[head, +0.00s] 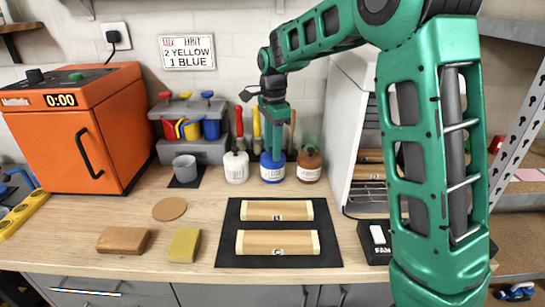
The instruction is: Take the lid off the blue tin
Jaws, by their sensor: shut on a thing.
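The blue tin (272,172) stands on the workbench near the wall, a blue can with a white label. It is between a white tin (235,168) and a brown tin (309,166). My gripper (272,151) reaches straight down from my green arm and is shut at the top of the blue tin. The gripper covers the lid, so the lid itself is mostly hidden. I cannot tell whether the lid is raised off the tin.
An orange oven-like box (60,130) stands at the left. A black mat (232,248) with two wooden blocks lies in front. A grey cup (185,167), a cork disc (169,209), a wooden block (123,240) and a sponge (184,245) are left of it.

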